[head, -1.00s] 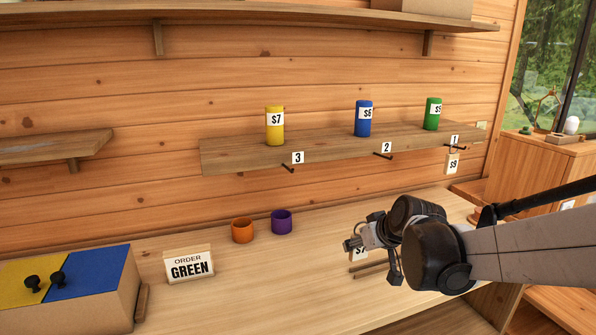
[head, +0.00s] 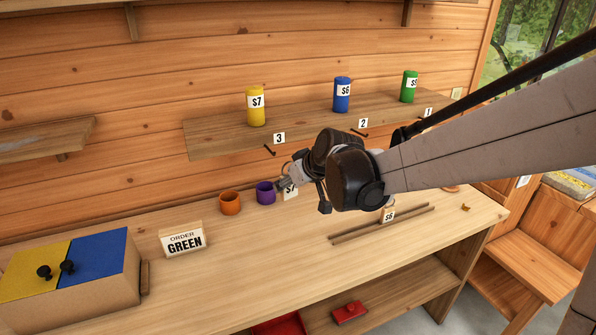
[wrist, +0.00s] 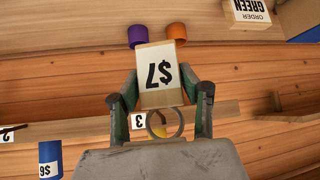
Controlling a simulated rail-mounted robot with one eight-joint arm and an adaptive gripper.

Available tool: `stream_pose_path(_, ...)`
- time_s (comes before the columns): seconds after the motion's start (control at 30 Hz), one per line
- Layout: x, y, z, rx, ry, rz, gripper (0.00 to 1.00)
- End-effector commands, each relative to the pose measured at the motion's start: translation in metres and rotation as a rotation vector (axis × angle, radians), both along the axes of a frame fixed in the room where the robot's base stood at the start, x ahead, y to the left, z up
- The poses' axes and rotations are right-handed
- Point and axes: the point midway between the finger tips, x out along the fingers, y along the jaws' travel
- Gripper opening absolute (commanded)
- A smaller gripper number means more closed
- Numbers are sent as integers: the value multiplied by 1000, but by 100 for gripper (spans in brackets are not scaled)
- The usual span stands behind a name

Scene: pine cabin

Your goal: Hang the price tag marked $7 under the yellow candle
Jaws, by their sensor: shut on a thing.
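The yellow candle (head: 256,106), labelled $7, stands on the left part of the wall shelf. Below it, a dark hook (head: 269,150) by the number 3 sign juts from the shelf's front and is empty. My gripper (head: 285,184) is shut on the $7 price tag (head: 290,194), in front of and below that hook, beside the purple cup. In the wrist view the tag (wrist: 160,75) is upside down between the fingers, with its ring (wrist: 164,124) toward the palm and a bit of yellow behind it.
The blue candle (head: 342,94) and green candle (head: 410,86) stand further right on the shelf (head: 215,138). A $6 tag (head: 388,215) lies by the wooden rails. Orange cup (head: 230,202), purple cup (head: 265,192) and ORDER GREEN sign (head: 183,240) are on the bench.

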Motion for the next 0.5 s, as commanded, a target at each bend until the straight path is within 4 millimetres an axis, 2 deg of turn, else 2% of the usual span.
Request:
stream_pose_path(0.1, 1, 7, 8, 0, 0, 13, 20)
stream_pose_path(0.5, 13, 13, 7, 1, 0, 18, 20)
